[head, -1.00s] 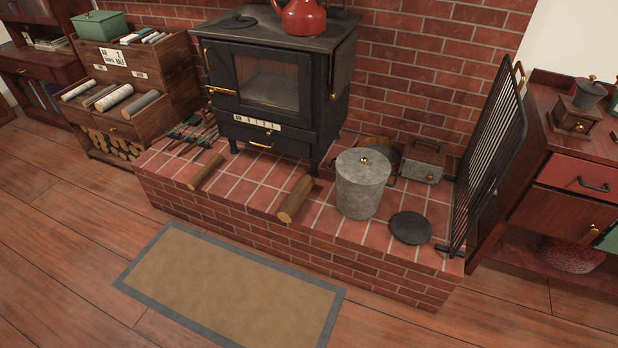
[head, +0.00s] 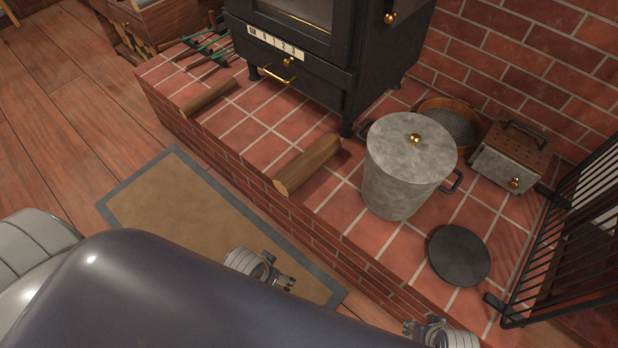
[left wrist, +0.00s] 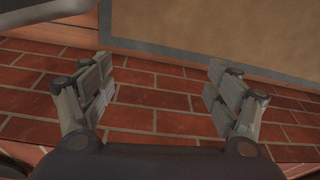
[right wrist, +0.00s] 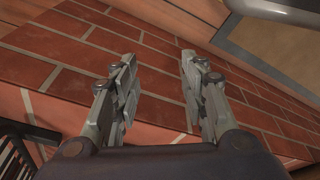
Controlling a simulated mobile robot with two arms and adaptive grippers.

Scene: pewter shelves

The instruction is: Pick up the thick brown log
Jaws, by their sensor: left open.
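The thick brown log (head: 310,163) lies on the brick hearth in the head view, left of the grey lidded bucket (head: 405,170), its pale cut end toward the front edge. My left gripper (head: 284,283) is in front of the hearth, apart from the log. In the left wrist view its fingers (left wrist: 160,90) are spread and empty, with brick between them. My right gripper (head: 412,330) is partly cut off at the bottom of the head view, near the front of the hearth. In the right wrist view its fingers (right wrist: 160,85) stand apart and empty. Neither wrist view shows the log.
A thinner log (head: 210,97) lies farther left on the hearth (head: 245,148). The black stove (head: 325,60) stands behind. A black round plate (head: 458,255), a metal box (head: 510,160) and a fire screen (head: 570,240) are at the right. A mat (head: 185,215) lies on the floor.

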